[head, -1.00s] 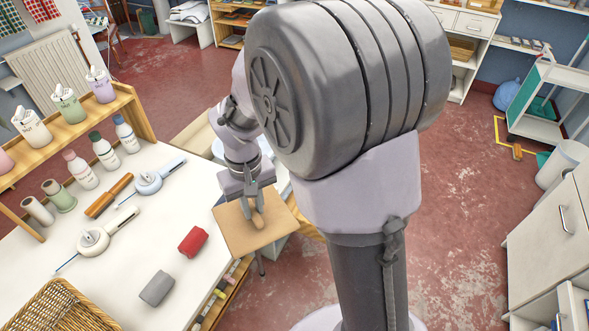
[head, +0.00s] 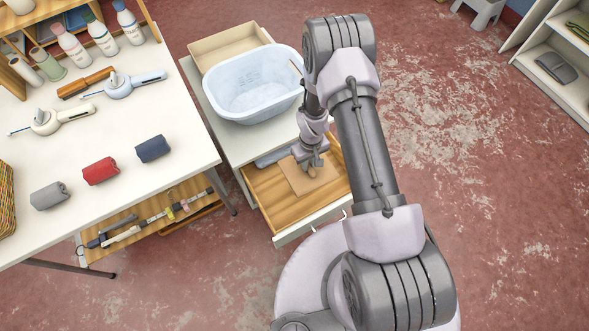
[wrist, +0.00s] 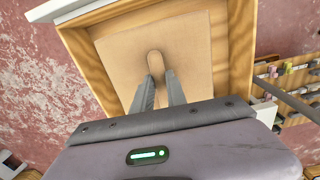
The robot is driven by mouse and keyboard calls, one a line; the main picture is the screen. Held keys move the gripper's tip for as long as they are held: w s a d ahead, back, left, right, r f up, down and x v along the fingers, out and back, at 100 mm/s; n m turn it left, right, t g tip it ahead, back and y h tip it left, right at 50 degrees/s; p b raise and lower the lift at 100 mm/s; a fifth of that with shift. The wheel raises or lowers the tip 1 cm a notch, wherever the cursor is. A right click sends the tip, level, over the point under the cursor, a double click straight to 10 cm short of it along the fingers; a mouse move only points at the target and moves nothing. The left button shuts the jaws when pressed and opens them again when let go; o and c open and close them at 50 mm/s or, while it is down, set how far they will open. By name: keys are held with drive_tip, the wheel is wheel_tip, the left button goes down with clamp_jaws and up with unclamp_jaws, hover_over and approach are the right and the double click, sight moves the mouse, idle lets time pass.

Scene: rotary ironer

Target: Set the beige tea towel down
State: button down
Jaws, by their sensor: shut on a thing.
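The beige tea towel (head: 297,182) is a flat folded square with a raised tan ridge in its middle. My gripper (head: 312,168) is above it, with its fingers closed on that ridge. In the wrist view the gripper (wrist: 162,88) points down at the ridge, and the towel (wrist: 192,45) lies flat and level within the drawer walls. The towel is inside or just above the open wooden drawer (head: 268,195). Whether it touches the drawer floor I cannot tell. My arm hides part of the drawer's right side.
A pale blue basin (head: 255,95) and a beige box (head: 225,45) stand on the cabinet top behind the drawer. A grey item (head: 274,157) lies at the drawer's back. The white table (head: 150,195) at left bears several rolled cloths and bottles.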

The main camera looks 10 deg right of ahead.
sight(307, 178)
drive_tip(key=f, duration=0.2)
drive_tip(key=s+f, duration=0.1)
drive_tip(key=f, duration=0.1)
drive_tip(key=s+f+b, duration=0.1)
drive_tip(key=f, duration=0.1)
drive_tip(key=shift+s+a+f, duration=0.15)
drive_tip(key=shift+a+f, duration=0.2)
drive_tip(key=shift+f, duration=0.05)
wheel_tip(307, 178, down, 9)
drive_tip(key=b, duration=0.4)
drive_tip(key=shift+d+r, duration=0.1)
drive_tip(key=shift+r, duration=0.05)
drive_tip(key=shift+f, duration=0.2)
drive_tip(key=c, duration=1.3)
unclamp_jaws()
drive_tip(key=shift+c, duration=0.2)
drive_tip(key=shift+r, duration=0.1)
